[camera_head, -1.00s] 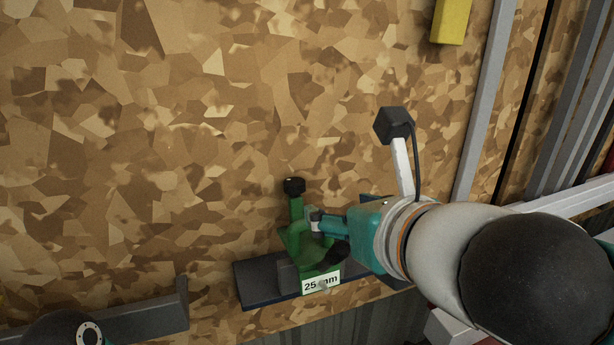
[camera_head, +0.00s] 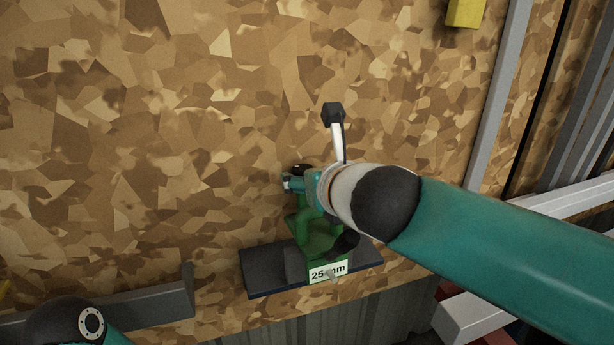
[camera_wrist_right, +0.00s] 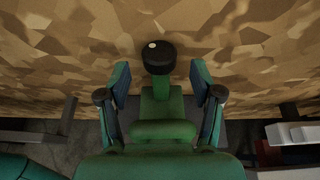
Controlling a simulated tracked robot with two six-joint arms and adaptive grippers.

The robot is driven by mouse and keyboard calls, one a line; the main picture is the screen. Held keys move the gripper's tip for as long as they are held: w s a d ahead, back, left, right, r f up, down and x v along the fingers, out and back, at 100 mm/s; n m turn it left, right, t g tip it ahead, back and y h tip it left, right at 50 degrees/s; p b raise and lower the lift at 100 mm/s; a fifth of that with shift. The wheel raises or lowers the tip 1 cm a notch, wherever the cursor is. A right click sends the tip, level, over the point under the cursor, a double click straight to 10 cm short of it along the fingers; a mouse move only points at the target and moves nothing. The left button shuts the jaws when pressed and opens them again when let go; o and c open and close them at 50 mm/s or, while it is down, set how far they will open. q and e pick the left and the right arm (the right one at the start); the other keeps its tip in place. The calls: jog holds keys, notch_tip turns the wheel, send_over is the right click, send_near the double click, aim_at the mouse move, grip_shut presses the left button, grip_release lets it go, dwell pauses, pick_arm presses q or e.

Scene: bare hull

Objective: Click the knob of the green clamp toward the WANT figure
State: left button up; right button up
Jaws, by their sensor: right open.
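The green clamp (camera_head: 318,235) stands on a dark base plate (camera_head: 262,268) low in the head view. Its black knob (camera_head: 302,169) tops a green stem; in the right wrist view the knob (camera_wrist_right: 159,57) shows a white dot. No word WANT is legible. My right gripper (camera_head: 290,183) is at the stem just below the knob. In the right wrist view its fingers (camera_wrist_right: 160,75) are apart, either side of the stem and knob; contact is not visible. My left gripper is out of view.
A patterned brown board (camera_head: 150,130) fills most of the head view. A grey bar with an upright end (camera_head: 140,305) lies left of the base plate. A yellow block (camera_head: 466,12) is at the top right. Grey rails (camera_head: 497,95) run along the right.

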jog(key=shift+x, duration=1)
jog(key=c, duration=1.1)
jog(key=n+y+p, duration=0.1)
jog(key=p, duration=0.3)
jog(key=n+g+y+p, duration=0.1)
jog(key=y+p, duration=0.1)
jog(key=p, duration=0.3)
jog(key=n+g+y+p, duration=0.1)
jog(key=p, duration=0.3)
jog(key=shift+w+d+r+n+y+p, duration=0.25)
jog(key=shift+d+r+n+y+p, duration=0.05)
jog(key=shift+d+r+n+p, duration=0.1)
jog(key=shift+c, duration=0.2)
jog(key=shift+f+g, duration=0.2)
jog(key=shift+g, duration=0.1)
jog(key=shift+f, duration=0.1)
